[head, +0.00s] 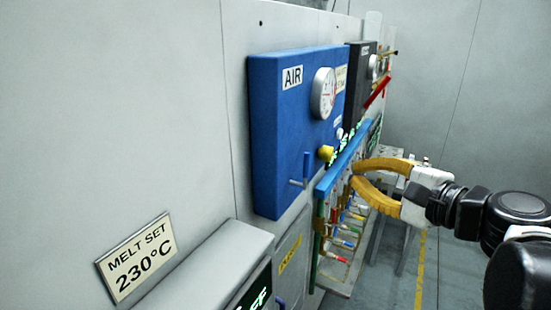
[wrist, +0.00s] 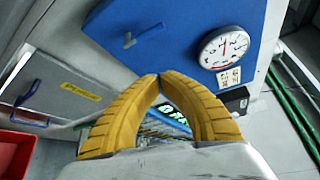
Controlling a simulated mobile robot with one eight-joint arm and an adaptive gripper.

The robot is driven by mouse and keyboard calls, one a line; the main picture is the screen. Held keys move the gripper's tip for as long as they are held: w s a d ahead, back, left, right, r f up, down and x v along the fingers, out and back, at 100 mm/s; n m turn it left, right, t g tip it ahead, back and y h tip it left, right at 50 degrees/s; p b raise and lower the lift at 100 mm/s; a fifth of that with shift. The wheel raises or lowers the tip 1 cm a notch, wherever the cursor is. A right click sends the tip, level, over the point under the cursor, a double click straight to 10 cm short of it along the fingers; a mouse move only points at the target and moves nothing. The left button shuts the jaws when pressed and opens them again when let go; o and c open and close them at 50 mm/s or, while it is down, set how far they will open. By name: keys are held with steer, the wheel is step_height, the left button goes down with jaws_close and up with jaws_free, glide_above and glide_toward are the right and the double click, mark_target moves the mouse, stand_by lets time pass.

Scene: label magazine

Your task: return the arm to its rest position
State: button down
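My gripper (head: 353,172) has two curved, ribbed yellow fingers and reaches in from the right in the head view. In the wrist view its fingertips (wrist: 160,77) meet at a point, with nothing visible held between them. The fingers stand in front of the blue rail (head: 345,158) and its row of coloured fittings. In the head view they appear close to the rail, but I cannot tell the exact gap. My arm runs from the gripper to the lower right corner.
A blue AIR panel (head: 270,140) with a round gauge (head: 322,94), a yellow knob (head: 325,153) and a blue lever (head: 306,168) juts from the wall. A dark box (head: 357,85) with a red handle (head: 377,92) lies beyond. The wrist view shows a red bin (wrist: 12,158) and green pipes (wrist: 292,112).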

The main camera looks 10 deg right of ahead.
steer(key=s+a+f+n+g+h+b, duration=0.1)
steer(key=s+a+f+n+g+b, duration=0.15)
steer(key=f+b, duration=0.55)
steer(key=s+a+f+n+g+b, duration=0.1)
steer(key=f+n+b, duration=0.25)
steer(key=f, duration=0.85)
steer(key=s+a+f+n+g+h+b, duration=0.1)
steer(key=s+a+f+n+g+b, duration=0.1)
steer(key=f+b, duration=0.6)
steer(key=s+f+n+h+b, duration=0.1)
steer(key=s+f+n+b, duration=0.1)
steer(key=f+b, duration=0.3)
steer(key=s+d+f+n+g+h+b, duration=0.1)
steer(key=f+b, duration=0.4)
steer(key=f, duration=0.8)
steer(key=s+d+f+n+g+h+b, duration=0.1)
steer(key=s+f+n+h+b, duration=0.1)
steer(key=f+n+b, duration=0.3)
step_height(320, 180, down, 4)
steer(key=shift+s+d+r+n+h, duration=0.1)
steer(key=shift+s+d+n+h, duration=0.05)
steer(key=shift+s+n+h, duration=0.2)
